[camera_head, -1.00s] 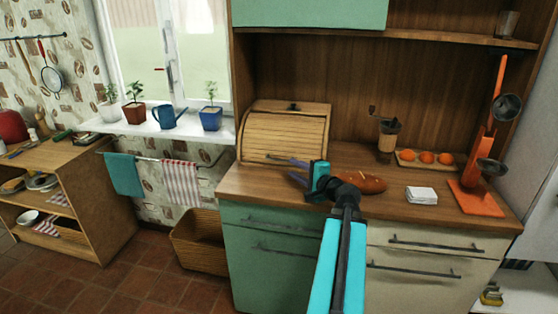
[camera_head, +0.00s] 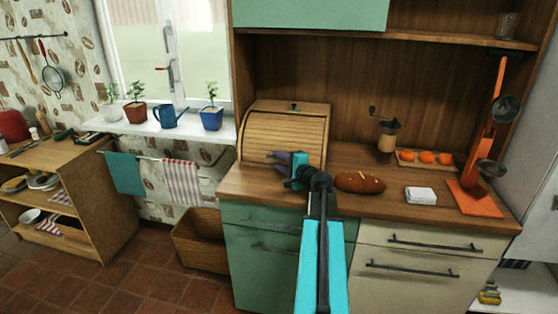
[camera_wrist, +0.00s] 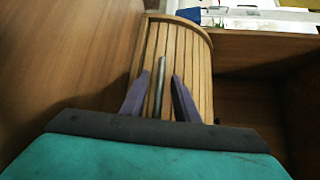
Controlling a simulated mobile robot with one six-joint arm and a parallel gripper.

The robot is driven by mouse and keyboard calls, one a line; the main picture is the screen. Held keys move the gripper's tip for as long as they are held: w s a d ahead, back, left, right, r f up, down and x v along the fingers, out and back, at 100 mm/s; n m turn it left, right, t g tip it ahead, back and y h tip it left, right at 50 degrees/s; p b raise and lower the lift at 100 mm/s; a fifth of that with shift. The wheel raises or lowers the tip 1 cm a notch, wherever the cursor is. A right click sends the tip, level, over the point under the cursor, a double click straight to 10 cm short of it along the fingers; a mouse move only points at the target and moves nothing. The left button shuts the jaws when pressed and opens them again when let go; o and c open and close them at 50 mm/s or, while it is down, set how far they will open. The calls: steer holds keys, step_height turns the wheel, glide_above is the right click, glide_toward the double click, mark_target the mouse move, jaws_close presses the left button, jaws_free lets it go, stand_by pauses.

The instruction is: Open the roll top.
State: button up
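The wooden roll-top box (camera_head: 285,130) stands on the counter, its slatted roll top shut down over the front. In the wrist view the slats (camera_wrist: 190,55) run away from my gripper. A grey bar handle (camera_wrist: 161,72) lies across the slats' lower part. My gripper (camera_head: 272,157) is at the lower front of the box. In the wrist view its two purple fingers (camera_wrist: 160,92) are apart, one on each side of the bar. I cannot tell whether they touch it. In the head view my gripper hides the bar.
A bread loaf (camera_head: 360,182) lies just right of my gripper on the counter (camera_head: 390,203). A coffee grinder (camera_head: 388,135), a tray of oranges (camera_head: 425,166) and white napkins (camera_head: 421,196) are further right. A shelf (camera_head: 400,36) overhangs the back. The window sill (camera_head: 150,127) is at left.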

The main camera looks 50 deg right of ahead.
steer(key=shift+w+d, duration=0.1)
steer(key=shift+w, duration=0.15)
jaws_close()
steer(key=shift+d+r, duration=0.1)
stand_by(0.3)
